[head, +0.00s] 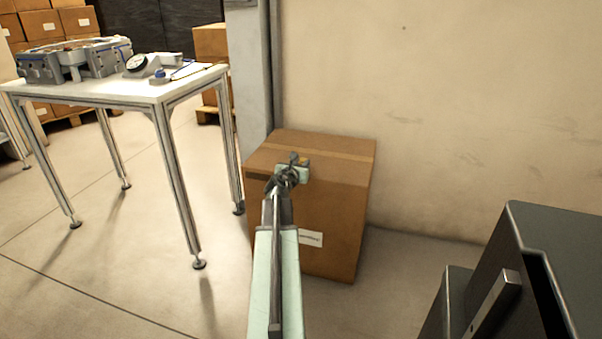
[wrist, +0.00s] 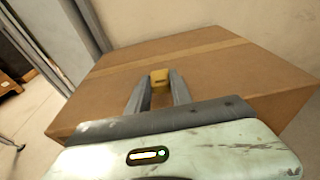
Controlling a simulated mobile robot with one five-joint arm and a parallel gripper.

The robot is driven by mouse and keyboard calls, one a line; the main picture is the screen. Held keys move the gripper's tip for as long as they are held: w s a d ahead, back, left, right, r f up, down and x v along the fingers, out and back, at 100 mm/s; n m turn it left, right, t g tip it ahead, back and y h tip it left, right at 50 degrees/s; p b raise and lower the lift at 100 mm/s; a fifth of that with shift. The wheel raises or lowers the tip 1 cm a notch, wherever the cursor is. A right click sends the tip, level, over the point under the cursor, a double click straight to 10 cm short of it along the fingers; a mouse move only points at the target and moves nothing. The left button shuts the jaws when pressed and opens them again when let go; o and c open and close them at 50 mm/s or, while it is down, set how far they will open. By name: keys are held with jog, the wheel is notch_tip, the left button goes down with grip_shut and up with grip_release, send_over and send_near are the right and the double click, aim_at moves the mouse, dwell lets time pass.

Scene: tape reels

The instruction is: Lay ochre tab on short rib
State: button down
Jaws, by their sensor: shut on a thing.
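My gripper (head: 299,162) is at the end of my outstretched arm, in front of or over a cardboard box. In the wrist view my gripper (wrist: 157,88) has its two grey fingers shut on the small ochre tab (wrist: 158,76), which sits at the fingertips. In the head view the tab is too small to make out clearly. A grey ribbed frame (head: 38,68) lies on the white-topped table (head: 112,92) at upper left, well left of my gripper. I cannot tell which of its parts is the short rib.
The cardboard box (head: 340,205) stands against the wall beside a grey post (head: 250,75). A round dial gauge (head: 141,65) and a small blue item (head: 159,75) are on the table. A dark cabinet (head: 560,260) is at lower right. Open floor lies left of my arm.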

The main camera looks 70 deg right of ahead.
notch_tip(320, 180, down, 4)
jog(key=shift+r+b, duration=0.25)
jog(key=shift+b, duration=1)
jog(key=shift+r, duration=0.25)
jog(key=shift+f, duration=0.2)
jog(key=c, duration=1.1)
grip_release()
jog(key=shift+c, duration=0.2)
jog(key=shift+r, duration=0.1)
